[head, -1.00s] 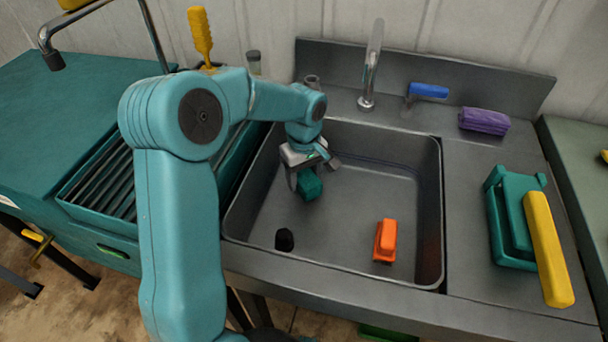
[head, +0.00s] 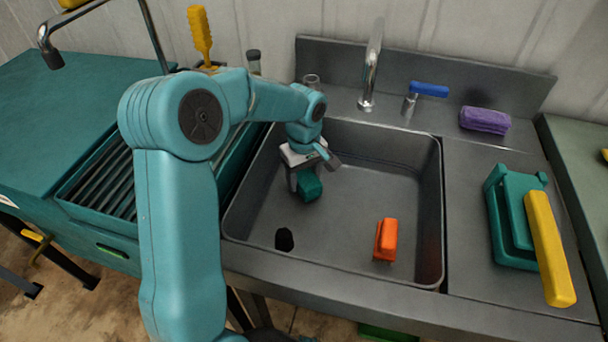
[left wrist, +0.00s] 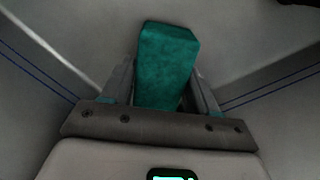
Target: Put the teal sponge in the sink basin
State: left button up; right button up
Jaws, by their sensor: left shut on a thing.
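The teal sponge (head: 310,187) is held in my left gripper (head: 302,178), which points down inside the sink basin (head: 345,215), toward its left side. In the left wrist view the sponge (left wrist: 166,65) sits between the two fingers of my left gripper (left wrist: 160,88), with grey basin surfaces around it. I cannot tell whether the sponge touches the basin floor. My right gripper is not in view.
An orange brush-like item (head: 386,240) stands in the basin's right front part. A dark drain hole (head: 284,239) is at front left.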

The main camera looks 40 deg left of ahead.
pick_arm(q)
jog(key=shift+f+b, duration=0.35)
jog(key=shift+f, duration=0.1)
dwell(0.3)
jog(key=o, duration=1.1)
jog(key=shift+o, duration=0.2)
jog(key=shift+r, duration=0.15)
jog(key=shift+r+p, duration=3.5)
jog(key=shift+r, duration=0.9)
notch_tip(320, 180, up, 16)
jog(key=p, duration=0.2)
jog(key=shift+r, duration=0.15)
